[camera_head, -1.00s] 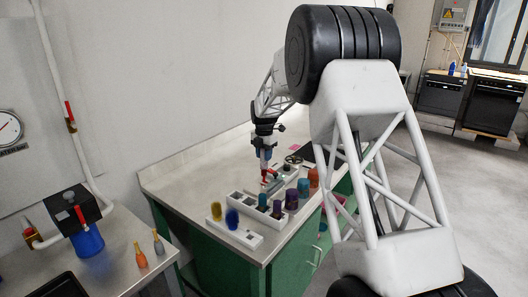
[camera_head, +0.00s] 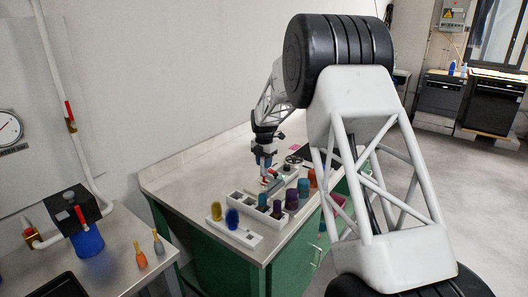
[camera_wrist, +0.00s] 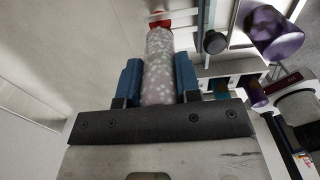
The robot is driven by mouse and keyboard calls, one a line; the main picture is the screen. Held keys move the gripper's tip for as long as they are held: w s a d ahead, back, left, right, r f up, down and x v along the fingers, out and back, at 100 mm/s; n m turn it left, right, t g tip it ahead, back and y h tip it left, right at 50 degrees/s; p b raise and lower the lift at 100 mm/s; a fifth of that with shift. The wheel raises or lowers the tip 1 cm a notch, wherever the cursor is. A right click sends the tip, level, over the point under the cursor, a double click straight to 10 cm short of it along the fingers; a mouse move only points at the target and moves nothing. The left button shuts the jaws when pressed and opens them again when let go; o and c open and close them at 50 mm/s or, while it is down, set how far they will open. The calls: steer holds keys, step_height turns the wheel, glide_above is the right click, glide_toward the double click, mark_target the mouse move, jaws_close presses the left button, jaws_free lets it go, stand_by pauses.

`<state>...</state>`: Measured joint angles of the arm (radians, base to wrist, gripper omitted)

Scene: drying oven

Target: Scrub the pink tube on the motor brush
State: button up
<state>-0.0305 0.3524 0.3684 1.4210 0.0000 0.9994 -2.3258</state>
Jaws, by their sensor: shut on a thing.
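My gripper (camera_wrist: 158,78) is shut on a speckled, greyish-pink tube (camera_wrist: 158,50), with one blue finger on each side of it in the wrist view. A red piece (camera_wrist: 160,18) shows at the tube's far end; I cannot tell whether it belongs to the tube. In the head view my gripper (camera_head: 266,160) is low over the bench, behind the white racks, with a small red piece below it. A yellow bristly brush (camera_head: 216,211) and a blue one (camera_head: 232,218) stand on a white base at the front left. I cannot tell which is the motor brush.
Purple, teal and orange containers stand along the bench's right side, including a purple cup (camera_wrist: 280,30) close by. A white rack (camera_head: 247,202) lies between them and the brushes. The bench top (camera_head: 195,180) is clear at the left. A wall runs behind.

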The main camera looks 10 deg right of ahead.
steer(key=shift+f, duration=1.45)
steer(key=shift+r, duration=0.2)
stand_by(0.9)
steer(key=shift+r, duration=0.75)
steer(key=shift+r, duration=0.2)
stand_by(0.9)
steer(key=shift+r, duration=4.15)
